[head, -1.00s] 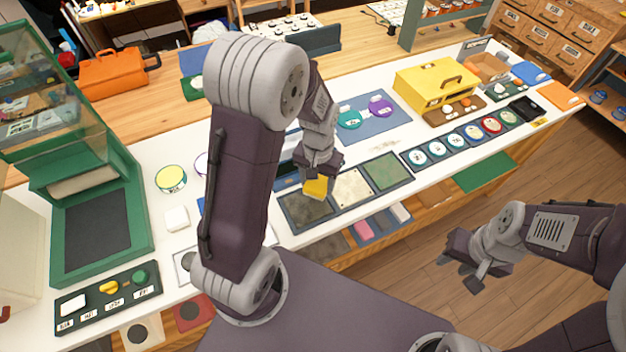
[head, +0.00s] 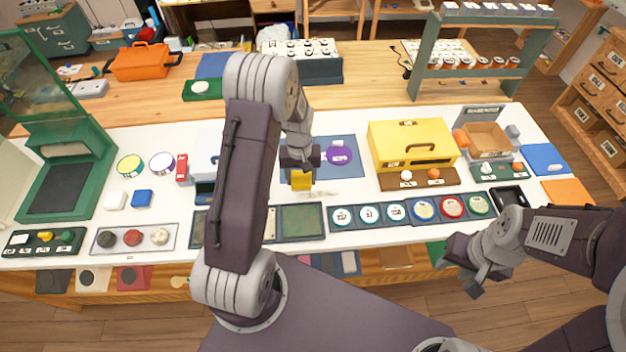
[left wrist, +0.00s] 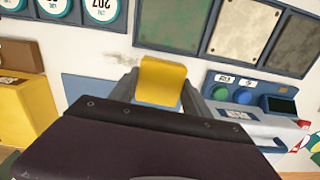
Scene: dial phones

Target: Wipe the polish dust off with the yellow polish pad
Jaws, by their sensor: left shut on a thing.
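My left gripper (head: 301,170) is shut on the yellow polish pad (head: 301,181) and holds it over the white counter. The pad also shows in the left wrist view (left wrist: 162,80), between the fingers. The polish dust (head: 322,193) is a faint greyish-tan smear on the white counter, just right of and nearer than the pad. In the left wrist view the dust (left wrist: 125,42) lies beyond the pad, a little left. Whether the pad touches the counter I cannot tell. My right gripper (head: 463,278) is open and empty, off the counter's front edge at the right.
A row of labelled round dials (head: 397,212) and a green panel (head: 302,221) lie along the front edge near the dust. A blue mat (head: 345,150) with a purple disc (head: 338,153) is behind it. A yellow box (head: 412,140) stands to the right.

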